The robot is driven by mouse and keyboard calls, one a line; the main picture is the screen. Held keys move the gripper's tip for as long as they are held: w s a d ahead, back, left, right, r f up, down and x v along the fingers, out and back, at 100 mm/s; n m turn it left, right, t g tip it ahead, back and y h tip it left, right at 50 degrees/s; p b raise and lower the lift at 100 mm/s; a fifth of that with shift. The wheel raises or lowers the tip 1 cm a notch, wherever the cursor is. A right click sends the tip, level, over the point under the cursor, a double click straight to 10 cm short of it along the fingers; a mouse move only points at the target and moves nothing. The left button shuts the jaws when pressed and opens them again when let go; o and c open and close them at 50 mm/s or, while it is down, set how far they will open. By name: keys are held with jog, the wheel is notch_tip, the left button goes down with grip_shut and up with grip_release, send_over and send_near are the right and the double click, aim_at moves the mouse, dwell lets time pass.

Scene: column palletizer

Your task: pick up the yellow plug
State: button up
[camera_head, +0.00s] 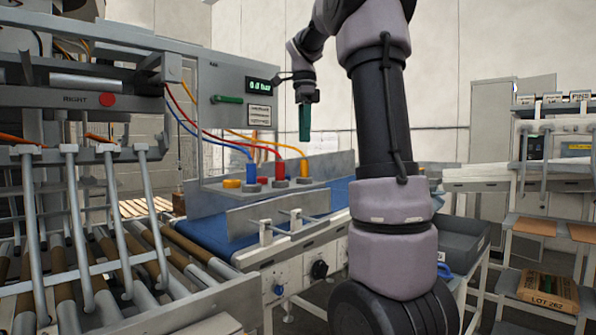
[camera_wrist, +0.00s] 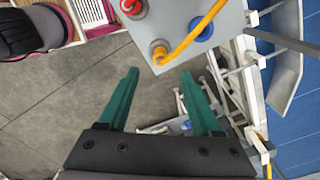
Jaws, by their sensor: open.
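The yellow plug (camera_head: 304,168) stands upright in the right-hand socket of the grey connector plate, with a yellow hose on its top. A red plug (camera_head: 279,170) and a blue plug (camera_head: 251,173) stand to its left, each with a hose. In the wrist view the yellow plug (camera_wrist: 159,52) sits at the plate's lower corner, just beyond the fingertips and roughly centred between them. My gripper (camera_head: 304,138) points down above the yellow plug, apart from it. Its green fingers (camera_wrist: 160,73) are spread with nothing between them.
The grey connector plate (camera_head: 310,185) also carries a low yellow piece (camera_head: 232,184) at its left. The blue conveyor belt (camera_head: 210,232) runs beneath. A grey control panel (camera_head: 235,85) with a pressure display stands behind on the left. Hoses cross the space left of my gripper.

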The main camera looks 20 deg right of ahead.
aim_at(304, 162)
notch_tip(304, 162, down, 8)
jog(key=shift+f, duration=0.2)
grip_shut()
dwell(0.4)
